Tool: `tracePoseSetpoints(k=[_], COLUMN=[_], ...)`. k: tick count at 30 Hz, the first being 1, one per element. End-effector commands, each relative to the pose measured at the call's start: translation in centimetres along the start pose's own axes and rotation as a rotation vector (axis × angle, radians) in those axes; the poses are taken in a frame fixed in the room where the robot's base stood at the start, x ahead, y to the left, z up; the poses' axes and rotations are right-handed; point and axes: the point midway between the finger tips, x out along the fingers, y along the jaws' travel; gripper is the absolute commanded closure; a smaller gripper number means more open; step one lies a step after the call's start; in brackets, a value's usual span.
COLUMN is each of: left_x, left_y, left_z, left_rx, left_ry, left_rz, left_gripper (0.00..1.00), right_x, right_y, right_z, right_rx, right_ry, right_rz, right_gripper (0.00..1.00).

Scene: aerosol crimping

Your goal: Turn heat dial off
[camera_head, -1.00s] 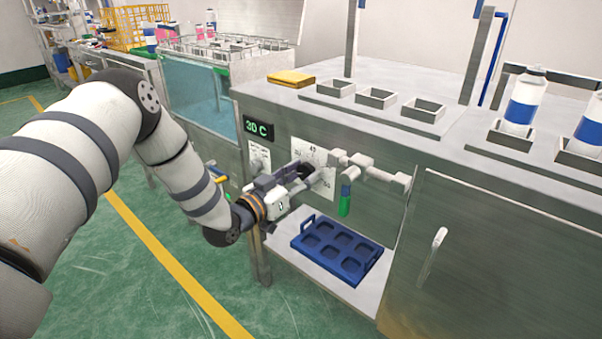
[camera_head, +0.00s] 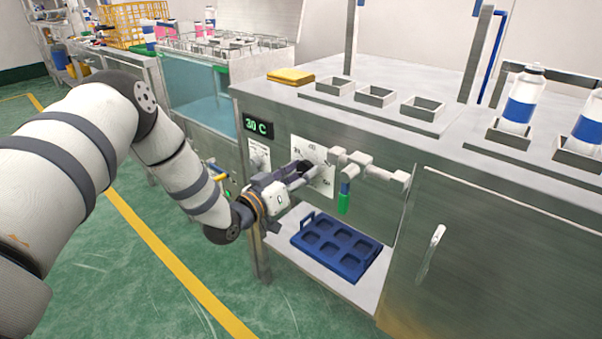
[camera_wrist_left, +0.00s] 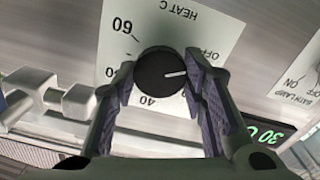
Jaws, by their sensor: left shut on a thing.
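The heat dial (camera_wrist_left: 161,73) is a round black knob with a white pointer line, on a white scale plate (camera_wrist_left: 205,22). In the left wrist view the plate is upside down, marked HEAT C, OFF, 40 and 60. The pointer line aims to the right, a little below the OFF mark. My left gripper (camera_wrist_left: 158,86) is shut on the dial, one finger on each side. In the head view my left gripper (camera_head: 303,171) covers most of the dial, and the scale plate (camera_head: 309,147) shows behind it. My right gripper is not in view.
A green display (camera_head: 258,127) reads 30 C. A bath lamp plate (camera_head: 259,154) is left of the dial. A blue tray (camera_head: 335,245) lies on the shelf below.

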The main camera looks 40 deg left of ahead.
Motion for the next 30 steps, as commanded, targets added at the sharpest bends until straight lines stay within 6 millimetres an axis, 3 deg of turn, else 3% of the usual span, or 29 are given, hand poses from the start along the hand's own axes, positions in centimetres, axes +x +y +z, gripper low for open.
tracePoseSetpoints(k=[1, 3, 14, 24, 30], left_x=[0.0, 0.0, -0.7, -9.2, -11.8], left_y=[0.0, 0.0, 0.0, 0.0, 0.0], left_z=[0.1, 0.1, 0.1, 0.0, 0.0], left_rx=[-0.002, -0.002, -0.002, -0.004, -0.002], left_ry=[-0.001, -0.001, -0.002, -0.002, 0.000], left_rz=[0.000, 0.000, -0.001, -0.003, 0.000], left_gripper=[0.54, 0.41, 0.41, 0.41, 0.41], right_x=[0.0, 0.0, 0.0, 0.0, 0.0], right_y=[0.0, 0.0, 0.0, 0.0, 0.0], right_z=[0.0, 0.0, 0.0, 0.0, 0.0], right_rx=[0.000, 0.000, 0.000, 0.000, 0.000], right_ry=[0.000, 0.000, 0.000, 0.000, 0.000], right_rz=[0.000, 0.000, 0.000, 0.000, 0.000], right_gripper=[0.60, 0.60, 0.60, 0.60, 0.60])
